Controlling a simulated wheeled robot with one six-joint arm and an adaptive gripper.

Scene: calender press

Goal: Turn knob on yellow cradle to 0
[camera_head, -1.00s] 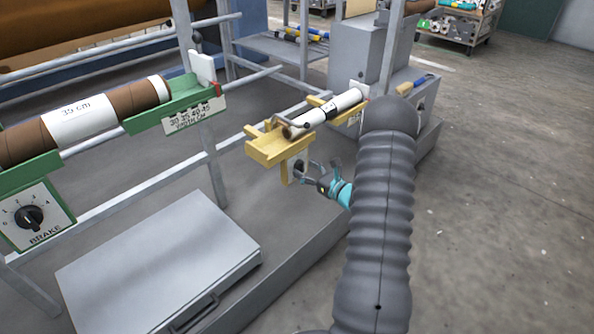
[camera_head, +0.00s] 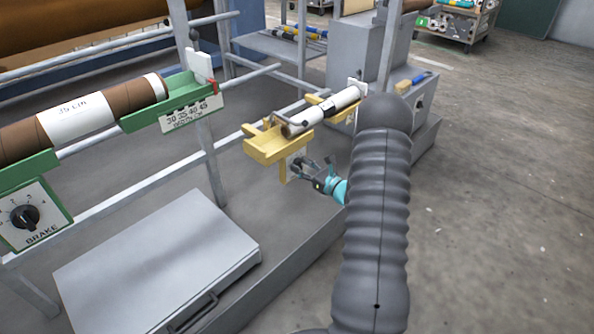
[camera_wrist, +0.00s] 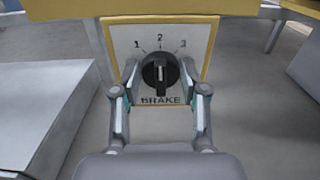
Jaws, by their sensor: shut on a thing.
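The yellow cradle (camera_head: 272,150) stands in the middle of the head view with a white roll (camera_head: 340,100) lying across it. Its brake plate shows in the wrist view as a white plate (camera_wrist: 120,42) in a yellow frame, marked 1, 2, 3 and BRAKE. The black knob (camera_wrist: 160,74) sits on this plate, and its pale mark seems to point up toward 2. No 0 mark can be seen; the fingers cover the plate's lower sides. My gripper (camera_wrist: 160,82) faces the plate, one finger on each side of the knob, and is shut on it. My gripper (camera_head: 308,170) is small in the head view.
A green cradle (camera_head: 172,108) with a brown roll (camera_head: 22,140) and another brake dial (camera_head: 27,216) stands at the left. A grey metal box (camera_head: 155,255) lies in front. Grey rails run behind the cradles. The floor at the right is open.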

